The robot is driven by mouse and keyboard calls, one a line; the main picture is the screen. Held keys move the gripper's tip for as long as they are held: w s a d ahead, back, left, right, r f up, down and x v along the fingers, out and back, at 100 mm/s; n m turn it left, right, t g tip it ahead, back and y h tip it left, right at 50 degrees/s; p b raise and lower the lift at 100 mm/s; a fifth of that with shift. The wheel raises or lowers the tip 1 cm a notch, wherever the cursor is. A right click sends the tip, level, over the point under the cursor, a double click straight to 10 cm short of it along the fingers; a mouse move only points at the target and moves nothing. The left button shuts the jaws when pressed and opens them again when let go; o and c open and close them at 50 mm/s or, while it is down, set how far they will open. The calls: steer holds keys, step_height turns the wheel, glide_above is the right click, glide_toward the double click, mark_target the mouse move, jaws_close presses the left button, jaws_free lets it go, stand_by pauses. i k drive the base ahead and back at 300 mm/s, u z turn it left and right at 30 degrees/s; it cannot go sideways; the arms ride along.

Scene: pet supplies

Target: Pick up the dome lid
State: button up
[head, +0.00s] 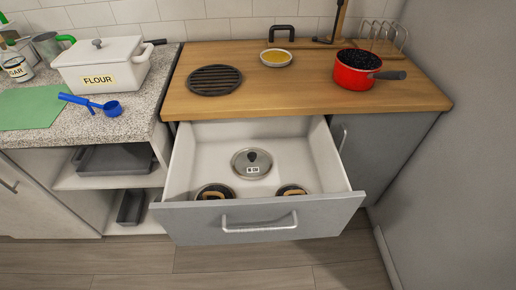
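Three round lids lie in the open drawer (177,181). A grey lid (241,168) with a dark knob and a white label that seems to read "16 cm" lies flat near the middle. Two dark lids with light wooden handles lie by the front panel, one at left (202,188) and one at right (284,188); the panel partly hides both. I cannot tell from this view which one is the dome lid. My gripper is not in view.
The wooden counter (300,105) above the drawer holds a red pot (352,80) of dark contents, a small dish (277,58), a black slatted trivet (214,80) and a wire rack (385,32). A grey wall closes the right.

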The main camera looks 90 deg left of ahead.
mark_target(253, 163)
steer(key=k, duration=2.15)
steer(key=u, duration=1.95)
steer(key=i, duration=1)
steer(key=z, duration=0.1)
